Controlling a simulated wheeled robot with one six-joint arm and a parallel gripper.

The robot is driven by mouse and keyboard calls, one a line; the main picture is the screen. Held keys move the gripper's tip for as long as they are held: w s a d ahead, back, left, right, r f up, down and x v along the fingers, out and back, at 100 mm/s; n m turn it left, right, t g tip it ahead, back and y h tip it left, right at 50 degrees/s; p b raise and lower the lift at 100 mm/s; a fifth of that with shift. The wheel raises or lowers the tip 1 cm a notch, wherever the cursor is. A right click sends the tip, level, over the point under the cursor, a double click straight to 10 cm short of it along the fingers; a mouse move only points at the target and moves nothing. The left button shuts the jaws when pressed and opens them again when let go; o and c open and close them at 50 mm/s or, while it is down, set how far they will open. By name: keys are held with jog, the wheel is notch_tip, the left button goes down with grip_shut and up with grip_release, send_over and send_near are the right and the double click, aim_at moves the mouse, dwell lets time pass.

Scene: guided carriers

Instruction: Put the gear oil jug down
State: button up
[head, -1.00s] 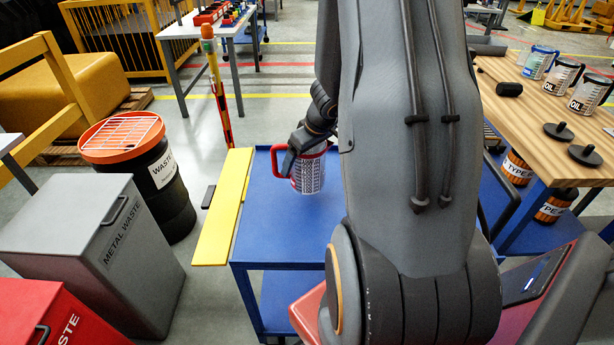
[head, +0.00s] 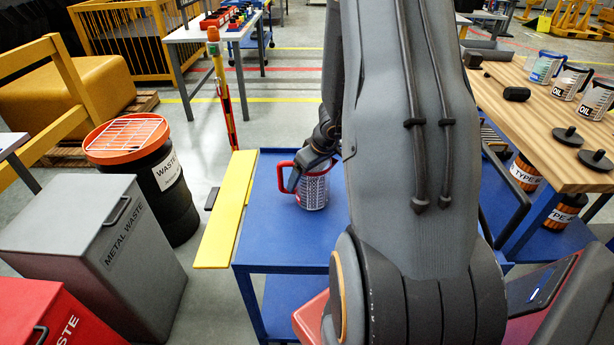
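The gear oil jug (head: 314,191) is a white printed jug with a red rim and a red handle on its left side. It is upright over the blue cart top (head: 285,242) and appears to rest on it. My gripper (head: 293,182) is at the jug's left side by the handle, with a dark finger reaching down there. It appears shut on the jug; the far finger is hidden. My arm covers the area right of the jug.
A yellow board (head: 224,215) runs along the cart's left edge. A waste drum (head: 160,185) and a metal waste bin (head: 125,265) stand further left. A wooden table (head: 520,120) with other jugs is at the right. The front of the cart top is clear.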

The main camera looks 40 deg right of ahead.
jog(key=o, duration=1.4)
jog(key=shift+o, duration=0.2)
jog(key=shift+r+p, duration=0.15)
jog(key=shift+p, duration=0.25)
jog(key=a+v, duration=0.1)
jog(key=v, duration=1)
jog(key=s+a+r+g, duration=0.1)
jog(key=s+a+r, duration=0.1)
jog(key=a, duration=0.5)
jog(key=s+a+r+m+g, duration=0.1)
jog(key=s+a, duration=0.3)
jog(key=a, duration=0.4)
jog(key=s+a+r+g, duration=0.1)
jog(key=s+a+r, duration=0.1)
jog(key=a, duration=0.5)
jog(key=shift+s+a+r+m+h+p, duration=0.2)
jog(key=shift+s+r+m+h+p, duration=0.15)
jog(key=shift+s, duration=0.35)
jog(key=shift+f, duration=0.1)
jog(key=shift+f, duration=0.2)
